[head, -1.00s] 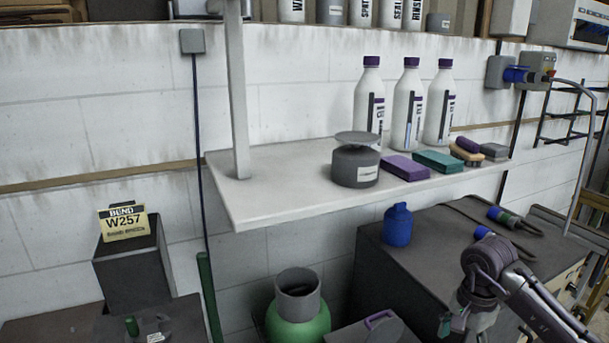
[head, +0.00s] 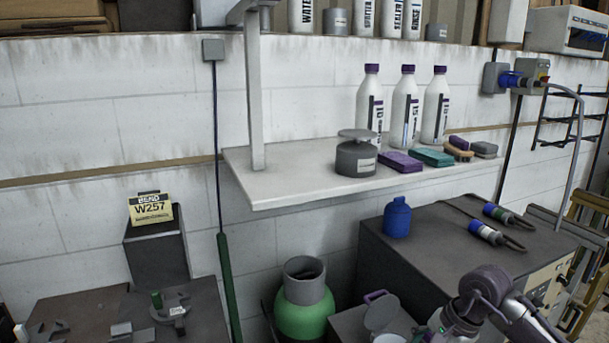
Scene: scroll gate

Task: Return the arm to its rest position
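My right arm (head: 515,318) comes in at the lower right, in front of the dark cabinet. Its wrist is bent downward, and my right gripper (head: 452,326) hangs low near the bottom edge. The gripper is small and partly cut off, so I cannot tell whether its fingers are open or shut. I see nothing clearly held in it. My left gripper is not in view.
A dark cabinet (head: 440,235) bears a blue bottle (head: 397,218) and two cable connectors. A white shelf (head: 290,185) with bottles, sponges and a grey pot is above. A green gas cylinder (head: 303,318) stands left of the cabinet. A bench (head: 60,308) fills the lower left.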

